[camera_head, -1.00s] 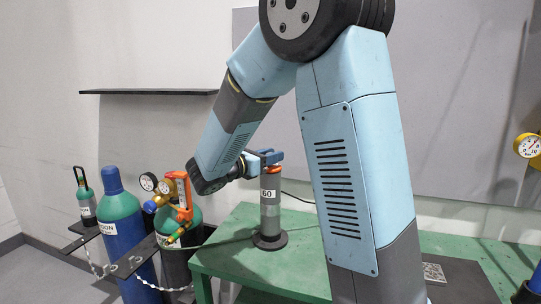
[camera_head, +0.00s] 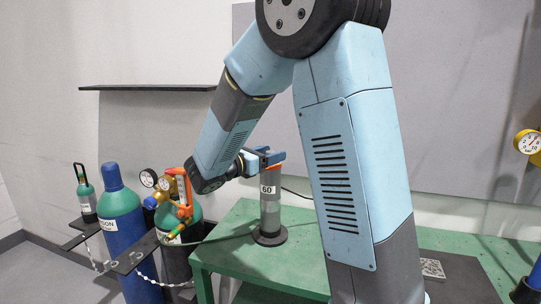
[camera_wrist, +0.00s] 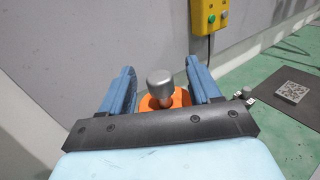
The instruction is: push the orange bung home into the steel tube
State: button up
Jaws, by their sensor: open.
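The steel tube (camera_head: 270,214) stands upright on a dark round base on the green table and carries a "60" label. The orange bung (camera_head: 279,167) shows at the tube's top, partly hidden by my gripper (camera_head: 265,157). In the wrist view the orange bung (camera_wrist: 181,99) lies between and beyond my blue fingers, with a grey metal knob (camera_wrist: 160,82) rising from it. My gripper (camera_wrist: 162,78) is open, one finger on each side of the knob with gaps on both sides. How deep the bung sits in the tube is hidden.
The green table (camera_head: 235,262) is mostly bare around the tube. Left of it stand a blue gas cylinder (camera_head: 122,240) and another with an orange-and-brass regulator (camera_head: 178,195). A dark plate (camera_head: 462,285) with a coded square lies at right. A shelf (camera_head: 150,87) is on the wall.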

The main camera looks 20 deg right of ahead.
jog(key=v, duration=1.3)
jog(key=shift+a, duration=0.15)
jog(key=shift+s, duration=0.1)
jog(key=s+d+m+g+y, duration=0.6)
jog(key=s+d+m, duration=0.3)
jog(key=s+d, duration=0.3)
jog(key=s+m+t+y, duration=0.4)
jog(key=s+m+y, duration=0.6)
jog(key=m, duration=0.3)
jog(key=shift+s+r+m+t+y, duration=0.3)
jog(key=shift+s, duration=0.1)
